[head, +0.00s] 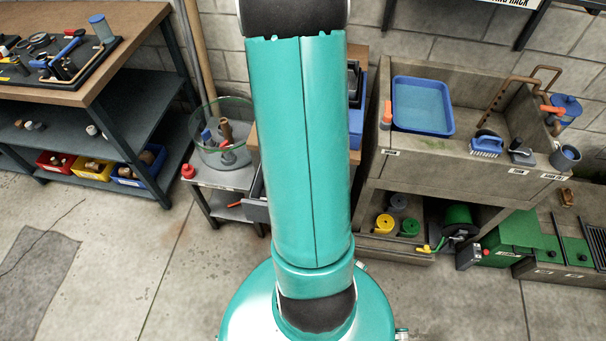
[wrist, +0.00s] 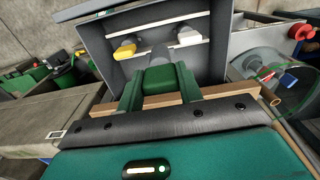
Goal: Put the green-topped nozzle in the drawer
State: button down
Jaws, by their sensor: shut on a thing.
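In the wrist view, my gripper (wrist: 160,84) is shut on the green-topped nozzle (wrist: 160,76). Its green top sits between the two dark green fingers, and a grey part shows beyond it. An open grey drawer (wrist: 214,66) lies just beyond the fingertips. The nozzle overlaps the drawer in the picture; I cannot tell whether it is inside or above it. A yellow-topped nozzle (wrist: 124,50) and a pale-topped one (wrist: 188,36) lie in the drawer. In the head view, my arm hides the gripper and most of the drawer (head: 256,208).
A tool bench (head: 90,62) is far left. A concrete sink bench (head: 420,168) with a blue basin (head: 422,105) is right.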

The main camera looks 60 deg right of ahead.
jog(key=f, duration=0.7)
jog(key=shift+s+f, duration=0.2)
jog(key=shift+s, duration=0.1)
jog(key=shift+f, duration=2.15)
jog(key=shift+f, duration=0.15)
jog(key=c, duration=1.2)
grip_release()
